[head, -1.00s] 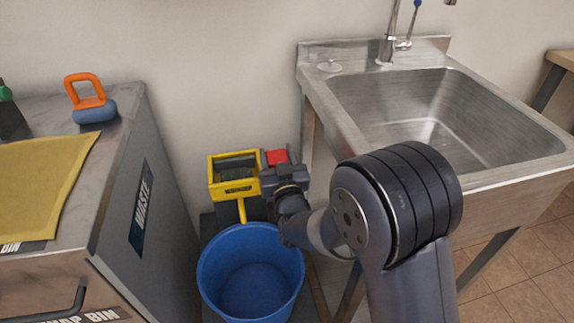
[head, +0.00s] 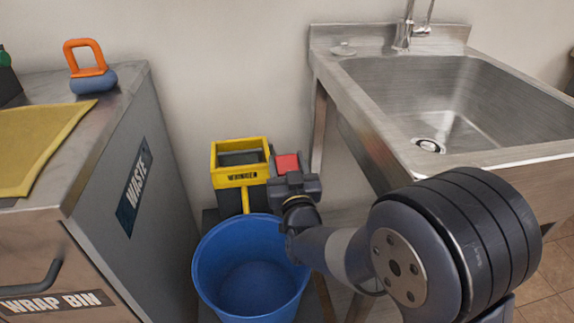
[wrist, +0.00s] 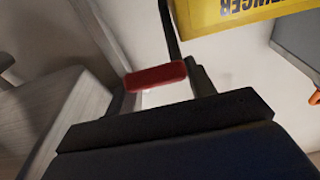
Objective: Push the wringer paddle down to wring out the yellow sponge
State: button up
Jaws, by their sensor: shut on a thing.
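The yellow wringer (head: 240,178) stands behind the blue bucket, and its yellow box shows at the top of the wrist view (wrist: 238,14). The wringer paddle's red end (head: 287,163) is just right of the box; it shows as a red bar in the wrist view (wrist: 155,77), with a dark arm rising behind it. My gripper (head: 293,184) is shut on the red end, and its dark front fills the lower wrist view (wrist: 165,125).
The blue bucket (head: 250,270) stands in front of the wringer. A grey waste cabinet (head: 140,200) is at left, with a yellow sheet (head: 35,145) and an orange-handled blue object (head: 92,78) on top. A steel sink (head: 450,100) stands at right, close to my arm.

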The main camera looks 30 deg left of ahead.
jog(key=shift+d+f, duration=0.1)
jog(key=shift+f, duration=0.5)
jog(key=o, duration=1.4)
jog(key=shift+r, duration=0.25)
jog(key=shift+c, duration=0.2)
jog(key=p+v, duration=0.1)
jog(key=v, duration=0.9)
jog(key=shift+s+d+p, duration=0.25)
jog(key=shift+s+p, duration=0.05)
jog(key=shift+p, duration=0.1)
